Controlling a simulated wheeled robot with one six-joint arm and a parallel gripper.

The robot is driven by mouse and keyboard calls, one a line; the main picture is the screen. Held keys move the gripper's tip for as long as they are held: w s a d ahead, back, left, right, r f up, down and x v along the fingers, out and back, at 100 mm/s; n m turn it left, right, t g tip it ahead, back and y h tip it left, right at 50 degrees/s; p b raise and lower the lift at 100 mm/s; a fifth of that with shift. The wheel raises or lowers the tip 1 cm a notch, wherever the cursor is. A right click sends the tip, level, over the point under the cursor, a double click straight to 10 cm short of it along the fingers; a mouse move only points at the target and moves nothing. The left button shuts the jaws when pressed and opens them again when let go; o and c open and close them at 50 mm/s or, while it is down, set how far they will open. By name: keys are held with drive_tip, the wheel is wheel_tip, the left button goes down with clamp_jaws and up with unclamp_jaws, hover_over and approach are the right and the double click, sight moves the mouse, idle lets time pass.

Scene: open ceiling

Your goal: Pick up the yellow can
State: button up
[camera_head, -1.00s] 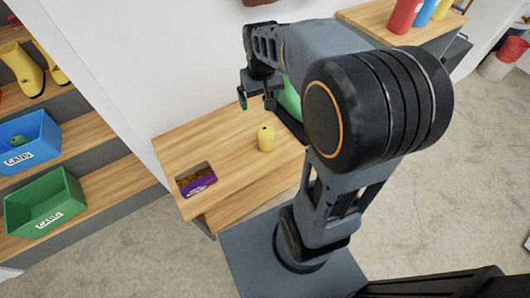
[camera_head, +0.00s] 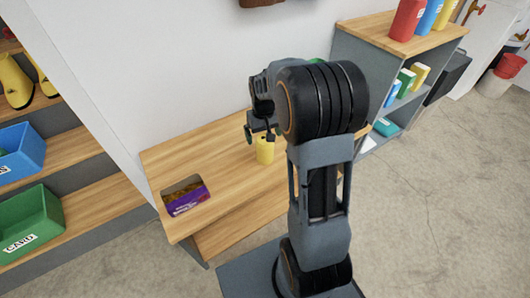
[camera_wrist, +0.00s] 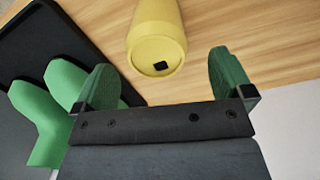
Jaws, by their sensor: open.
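The yellow can (camera_head: 264,153) stands upright on the wooden table, right below my gripper in the head view. In the wrist view the yellow can (camera_wrist: 156,38) is at the top middle, its near end just ahead of the gap between the fingers. My gripper (camera_wrist: 168,82) is open and empty, with one green-padded finger on each side of that gap. In the head view my gripper (camera_head: 260,131) is small, partly hidden by my arm, and overlaps the can's top edge. I cannot tell whether it touches the can.
In the wrist view a green object (camera_wrist: 45,125) lies on a dark tray (camera_wrist: 30,45) beside the left finger. A shelf (camera_head: 362,55) with colored containers stands right. Bins (camera_head: 30,222) sit on shelves at the left.

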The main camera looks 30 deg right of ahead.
drive_tip(key=shift+w+d+f+b, duration=0.1)
drive_tip(key=shift+f+b, duration=0.65)
drive_tip(key=shift+f, duration=0.65)
drive_tip(key=shift+w+d+f+b, duration=0.1)
drive_tip(key=shift+f+b, duration=0.6)
drive_tip(key=shift+f, duration=0.7)
drive_tip(key=shift+r, duration=0.1)
drive_tip(key=c, duration=1)
